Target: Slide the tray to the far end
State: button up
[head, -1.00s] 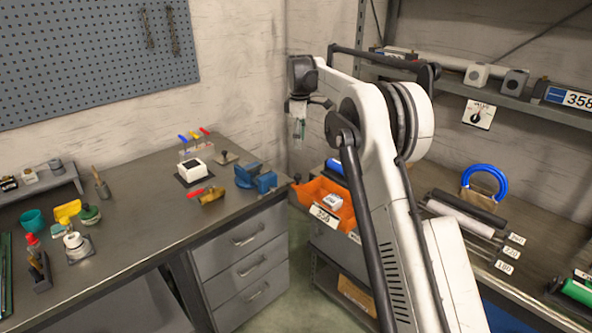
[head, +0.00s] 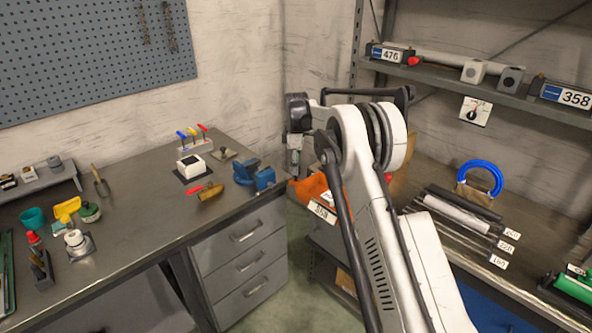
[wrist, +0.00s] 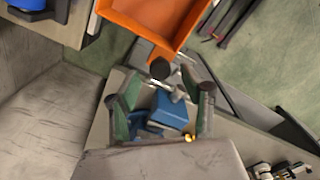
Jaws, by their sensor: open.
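An orange tray (head: 312,190) with a number label on its front sits at the left end of the right-hand bench, partly hidden by my arm. It also shows in the wrist view at the top (wrist: 155,22), where its inside looks empty in the visible part. My gripper (head: 294,163) hangs at the back corner, beside the tray's left end in the head view. In the wrist view my gripper (wrist: 160,112) is open, its fingers apart with a blue vise (wrist: 168,114) seen between and beyond them. The gripper is apart from the tray.
The blue vise (head: 254,176) stands at the right end of the left bench. A shelf (head: 480,88) with numbered boxes runs above. A floor gap separates the benches.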

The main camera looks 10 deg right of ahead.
jog(key=shift+f, duration=1.15)
jog(key=shift+c, duration=0.5)
grip_shut()
